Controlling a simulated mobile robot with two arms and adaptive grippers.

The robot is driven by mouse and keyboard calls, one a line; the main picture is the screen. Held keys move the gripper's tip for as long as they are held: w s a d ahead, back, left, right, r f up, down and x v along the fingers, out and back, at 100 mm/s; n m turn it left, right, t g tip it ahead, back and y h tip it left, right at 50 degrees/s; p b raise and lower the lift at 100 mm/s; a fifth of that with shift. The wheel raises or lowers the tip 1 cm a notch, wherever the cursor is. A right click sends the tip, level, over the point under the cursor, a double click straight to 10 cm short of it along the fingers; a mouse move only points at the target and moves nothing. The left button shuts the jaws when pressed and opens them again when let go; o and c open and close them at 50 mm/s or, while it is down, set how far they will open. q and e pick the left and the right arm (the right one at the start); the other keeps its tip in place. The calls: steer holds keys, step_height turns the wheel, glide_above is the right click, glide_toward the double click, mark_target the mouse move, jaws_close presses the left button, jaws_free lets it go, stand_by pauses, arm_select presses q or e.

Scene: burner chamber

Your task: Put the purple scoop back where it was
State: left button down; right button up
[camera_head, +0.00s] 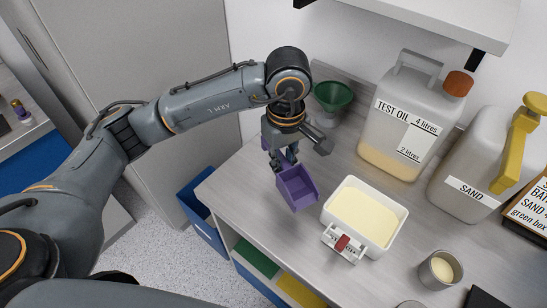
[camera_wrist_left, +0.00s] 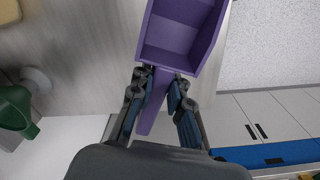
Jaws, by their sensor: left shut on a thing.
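The purple scoop (camera_head: 297,187) hangs in my left gripper (camera_head: 281,158), just above the near left edge of the grey worktop in the head view. In the left wrist view the scoop (camera_wrist_left: 180,32) lies ahead of the left gripper (camera_wrist_left: 161,82), its open bowl facing the camera. The left fingers are shut on the scoop's handle, one on each side. The scoop appears empty. It is left of the white tub (camera_head: 328,217) and apart from it. My right gripper is not in view.
The tub holds pale material and has a red-marked part at its front. A green funnel (camera_head: 333,95), the test oil jug (camera_head: 410,120) and the sand jug (camera_head: 468,165) stand behind. A metal cup (camera_head: 440,268) is at right. A shelf (camera_head: 440,20) overhangs the back.

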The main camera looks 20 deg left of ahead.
arm_select(q)
steer(key=w+a+f, duration=0.1)
steer(key=w+f, duration=0.1)
steer(key=w+a+f+p, duration=0.1)
steer(key=w+f, duration=0.1)
steer(key=w+a+f+p, duration=0.1)
steer(key=w+f, duration=0.1)
steer(key=shift+w+a, duration=0.1)
steer(key=shift+a, duration=0.05)
steer(key=shift+w+f, duration=0.15)
steer(key=shift+f, duration=0.15)
steer(key=f+p, duration=0.2)
steer(key=shift+w+a+f+p, duration=0.15)
steer(key=shift+a+f+p, duration=0.05)
steer(key=shift+f+p, duration=0.2)
steer(key=shift+f, duration=0.45)
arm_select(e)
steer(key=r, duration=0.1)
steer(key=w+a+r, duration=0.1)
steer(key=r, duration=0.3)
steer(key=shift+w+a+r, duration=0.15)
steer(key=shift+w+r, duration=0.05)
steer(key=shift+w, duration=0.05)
arm_select(q)
steer(key=shift+f+b, duration=0.1)
steer(key=shift+b, duration=0.2)
steer(key=c, duration=1.3)
jaws_free()
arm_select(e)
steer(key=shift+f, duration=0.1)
